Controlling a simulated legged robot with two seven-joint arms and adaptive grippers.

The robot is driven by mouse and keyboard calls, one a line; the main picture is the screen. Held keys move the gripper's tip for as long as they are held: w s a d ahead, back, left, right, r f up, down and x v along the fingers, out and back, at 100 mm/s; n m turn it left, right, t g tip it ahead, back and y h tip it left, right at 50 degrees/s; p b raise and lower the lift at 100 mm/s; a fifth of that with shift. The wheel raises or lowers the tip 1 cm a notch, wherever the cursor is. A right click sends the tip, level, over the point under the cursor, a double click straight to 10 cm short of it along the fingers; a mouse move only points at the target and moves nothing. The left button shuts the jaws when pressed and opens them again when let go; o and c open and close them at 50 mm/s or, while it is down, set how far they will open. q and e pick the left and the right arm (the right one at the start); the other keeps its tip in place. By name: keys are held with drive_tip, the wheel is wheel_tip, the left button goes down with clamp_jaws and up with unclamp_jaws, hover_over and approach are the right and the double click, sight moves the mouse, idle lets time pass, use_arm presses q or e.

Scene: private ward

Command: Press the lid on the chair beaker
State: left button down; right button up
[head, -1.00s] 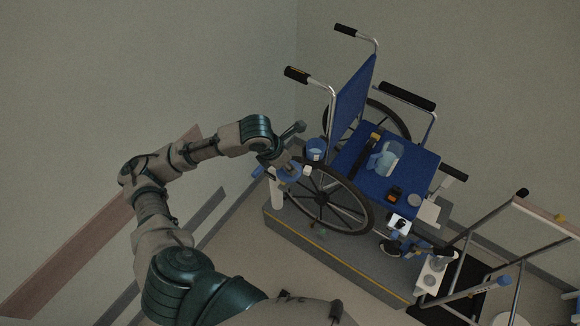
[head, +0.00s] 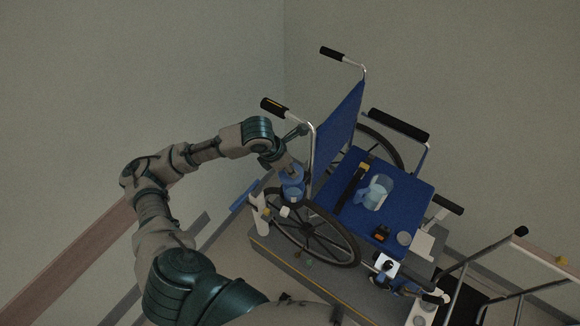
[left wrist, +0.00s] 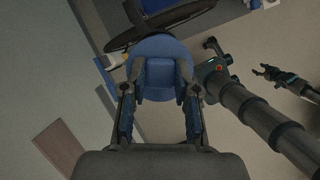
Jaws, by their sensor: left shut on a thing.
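My left gripper (left wrist: 160,95) is shut on the blue lid (left wrist: 160,50) by its raised block, one finger on each side.
The wheelchair seat (head: 405,205) carries a clear-and-blue jug (head: 375,192), a dark strap-like item and small objects. The push handle (head: 273,105) and near wheel (head: 315,235) are close to my left arm. A metal frame (head: 490,260) stands at the right.

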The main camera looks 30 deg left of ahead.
use_arm(q)
drive_tip(key=shift+w+f, duration=0.1)
drive_tip(key=shift+w, duration=0.2)
drive_tip(key=shift+w+d+f, duration=0.1)
drive_tip(key=shift+w+f, duration=0.05)
drive_tip(key=shift+f, duration=0.1)
drive_tip(key=shift+d+f+b, duration=0.2)
drive_tip(key=shift+f+b, duration=0.05)
drive_tip(key=shift+b, duration=0.05)
drive_tip(key=shift+s+d+f+b, duration=0.2)
drive_tip(key=shift+d+f+b, duration=0.2)
drive_tip(key=shift+f, duration=0.2)
drive_tip(key=shift+s+f+b, duration=0.1)
drive_tip(key=shift+f+b, duration=0.3)
drive_tip(key=shift+f, duration=0.8)
drive_tip(key=shift+w+a+f, duration=0.2)
drive_tip(key=shift+a+f, duration=0.15)
drive_tip(key=shift+f, duration=0.05)
drive_tip(key=shift+a, duration=0.25)
drive_tip(key=shift+s, duration=0.1)
